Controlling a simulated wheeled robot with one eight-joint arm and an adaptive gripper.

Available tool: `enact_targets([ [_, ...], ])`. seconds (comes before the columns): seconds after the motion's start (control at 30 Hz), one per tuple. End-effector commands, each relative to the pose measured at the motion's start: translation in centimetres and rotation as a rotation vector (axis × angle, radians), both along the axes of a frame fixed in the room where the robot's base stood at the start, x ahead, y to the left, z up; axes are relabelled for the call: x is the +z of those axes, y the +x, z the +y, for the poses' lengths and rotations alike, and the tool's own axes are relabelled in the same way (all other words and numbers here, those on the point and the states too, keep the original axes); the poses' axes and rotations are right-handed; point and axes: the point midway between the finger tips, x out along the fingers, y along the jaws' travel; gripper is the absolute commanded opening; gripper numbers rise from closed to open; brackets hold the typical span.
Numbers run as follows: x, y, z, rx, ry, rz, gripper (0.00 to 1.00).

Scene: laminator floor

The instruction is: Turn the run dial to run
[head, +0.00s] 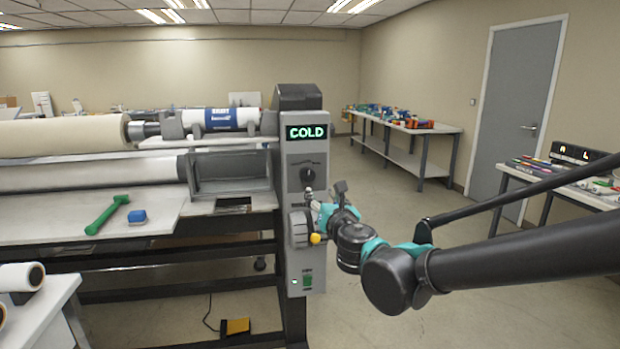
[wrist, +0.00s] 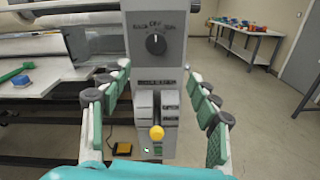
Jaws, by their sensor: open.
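The run dial (head: 308,174) is a round black knob on the grey control panel, below the lit green COLD display (head: 307,132). In the wrist view the dial (wrist: 156,44) sits under small lettering that seems to read OFF in the middle and RUN at right; its pale mark appears to point up, near OFF. My gripper (head: 324,192) is in front of the panel, lower than the dial in the picture. In the wrist view my gripper (wrist: 157,73) is open and empty, its fingers spread either side of the panel. The dial is apart from the fingers and unobstructed.
A grey wheel or lever with a yellow knob (wrist: 156,132) juts out below the dial, between my fingers in the picture. A green switch (head: 307,281) is lower down. The laminator rollers (head: 60,134) lie left. The floor right of the panel is open.

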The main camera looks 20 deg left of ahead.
Motion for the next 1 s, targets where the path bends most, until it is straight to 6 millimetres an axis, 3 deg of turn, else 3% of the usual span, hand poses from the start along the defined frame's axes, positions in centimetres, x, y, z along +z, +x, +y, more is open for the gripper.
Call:
enact_targets([
  [0.1,0.2,-0.1,0.9,0.017,-0.021,-0.021,0.61],
  [0.27,0.2,1.6,1.7,0.013,-0.020,-0.019,0.61],
  [1.0,0.2,12.8,8.5,0.012,-0.018,-0.017,0.61],
])
